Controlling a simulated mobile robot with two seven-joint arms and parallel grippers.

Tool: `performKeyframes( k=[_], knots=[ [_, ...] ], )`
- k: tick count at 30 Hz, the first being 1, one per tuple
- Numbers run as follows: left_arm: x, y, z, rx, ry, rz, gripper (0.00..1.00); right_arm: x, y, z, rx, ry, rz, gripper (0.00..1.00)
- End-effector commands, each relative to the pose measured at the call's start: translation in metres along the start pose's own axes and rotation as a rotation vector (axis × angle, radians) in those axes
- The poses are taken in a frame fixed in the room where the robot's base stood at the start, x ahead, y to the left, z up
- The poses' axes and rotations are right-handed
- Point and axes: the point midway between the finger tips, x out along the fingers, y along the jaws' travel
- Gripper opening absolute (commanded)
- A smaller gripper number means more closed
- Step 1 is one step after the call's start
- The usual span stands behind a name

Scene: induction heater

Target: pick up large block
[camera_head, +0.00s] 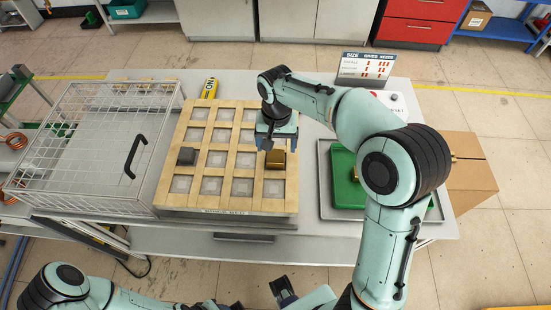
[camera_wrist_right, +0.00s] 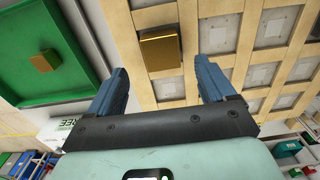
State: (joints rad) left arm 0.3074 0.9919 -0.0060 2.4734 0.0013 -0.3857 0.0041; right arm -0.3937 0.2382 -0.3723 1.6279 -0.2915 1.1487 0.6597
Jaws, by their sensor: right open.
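A gold block (camera_head: 275,159) sits on the right side of the wooden grid board (camera_head: 224,153). It also shows in the right wrist view (camera_wrist_right: 160,48), ahead of the fingers and roughly between their lines. My right gripper (camera_head: 277,142) is open and empty, just behind and above this block in the head view. In the right wrist view its two blue fingers (camera_wrist_right: 160,70) are spread apart. A dark grey block (camera_head: 187,156) sits at the board's left side. My left gripper (camera_head: 284,289) shows only partly at the bottom edge, and its jaws are unclear.
A wire cage with a black handle (camera_head: 135,156) stands left of the board. A green tray (camera_head: 346,184) lies to the right, partly behind my right arm; a small brown block (camera_wrist_right: 45,60) rests in it. A size sign (camera_head: 366,66) stands behind.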

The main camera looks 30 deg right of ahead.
Motion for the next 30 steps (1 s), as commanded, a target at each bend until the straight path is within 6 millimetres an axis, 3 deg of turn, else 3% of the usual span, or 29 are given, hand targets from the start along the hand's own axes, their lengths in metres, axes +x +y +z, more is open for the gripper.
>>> performKeyframes(
  k=[9,17,20,25,30],
  knots=[
    [0.005,-0.002,0.001,-0.001,-0.002,-0.001,0.43,0.044,-0.001,0.001,0.0,-0.003,0.003,0.83],
    [0.005,-0.002,0.001,0.0,-0.002,-0.001,0.43,0.047,-0.002,0.001,0.0,-0.001,0.001,0.83],
    [0.005,-0.002,0.001,0.0,-0.002,-0.001,0.43,0.047,-0.002,0.001,0.0,-0.001,0.001,0.57],
    [0.005,-0.002,0.001,-0.001,-0.002,-0.001,0.43,0.047,-0.002,0.001,0.0,-0.001,0.001,0.02],
    [0.005,-0.002,0.001,-0.001,-0.002,-0.001,0.43,0.046,-0.002,0.0,0.0,0.002,-0.002,0.0]
  ],
)
